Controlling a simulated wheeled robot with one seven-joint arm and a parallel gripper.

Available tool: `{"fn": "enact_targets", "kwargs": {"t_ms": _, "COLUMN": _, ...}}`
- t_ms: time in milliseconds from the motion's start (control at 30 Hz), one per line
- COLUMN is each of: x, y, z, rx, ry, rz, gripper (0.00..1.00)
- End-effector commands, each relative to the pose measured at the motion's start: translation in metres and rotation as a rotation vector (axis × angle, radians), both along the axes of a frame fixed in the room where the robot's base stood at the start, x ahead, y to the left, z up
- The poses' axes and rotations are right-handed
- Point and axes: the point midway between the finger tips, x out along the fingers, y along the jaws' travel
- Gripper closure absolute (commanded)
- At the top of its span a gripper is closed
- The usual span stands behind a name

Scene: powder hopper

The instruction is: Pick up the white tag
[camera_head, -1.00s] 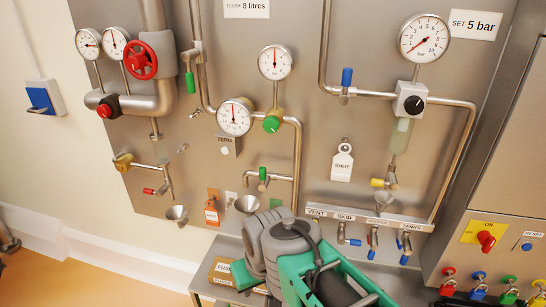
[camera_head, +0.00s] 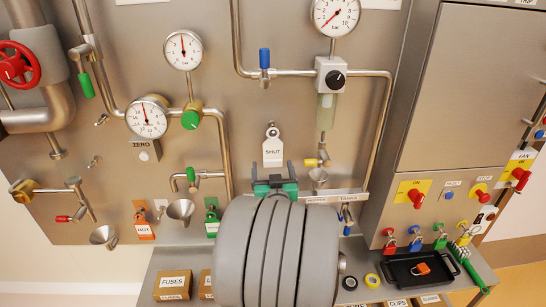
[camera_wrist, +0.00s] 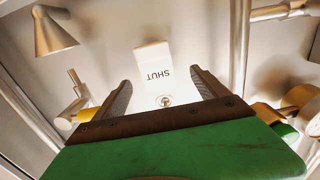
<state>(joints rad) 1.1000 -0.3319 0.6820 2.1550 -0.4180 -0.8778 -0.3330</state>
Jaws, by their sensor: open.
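The white tag (camera_head: 272,150) reads "SHUT" and hangs on the steel panel, its narrow top against a small peg or hook. It also shows upside down in the wrist view (camera_wrist: 153,62). My gripper (camera_head: 272,173) is open and empty, just below the tag in the head view. In the wrist view its dark fingers (camera_wrist: 163,86) stand apart to either side of the tag's line, with the tag between and beyond their tips. I see no contact; the remaining distance is hard to judge. My grey arm hides the panel below.
A yellow-handled valve (camera_head: 316,161) and a funnel (camera_head: 318,177) are close right of the tag; a pipe (camera_head: 225,160) runs to its left. An orange tag (camera_head: 144,222) and a green tag (camera_head: 212,218) hang lower left. A shelf with boxes (camera_head: 173,285) and a black tray (camera_head: 420,270) lies below.

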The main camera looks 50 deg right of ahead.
Motion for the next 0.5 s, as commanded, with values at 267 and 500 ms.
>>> {"fn": "enact_targets", "kwargs": {"t_ms": 267, "x": 0.017, "y": -0.029, "z": 0.002, "rx": -0.008, "ry": -0.009, "rz": -0.013, "gripper": 0.16}}
{"fn": "enact_targets", "kwargs": {"t_ms": 500, "x": 0.041, "y": -0.057, "z": -0.003, "rx": -0.008, "ry": -0.009, "rz": -0.011, "gripper": 0.16}}
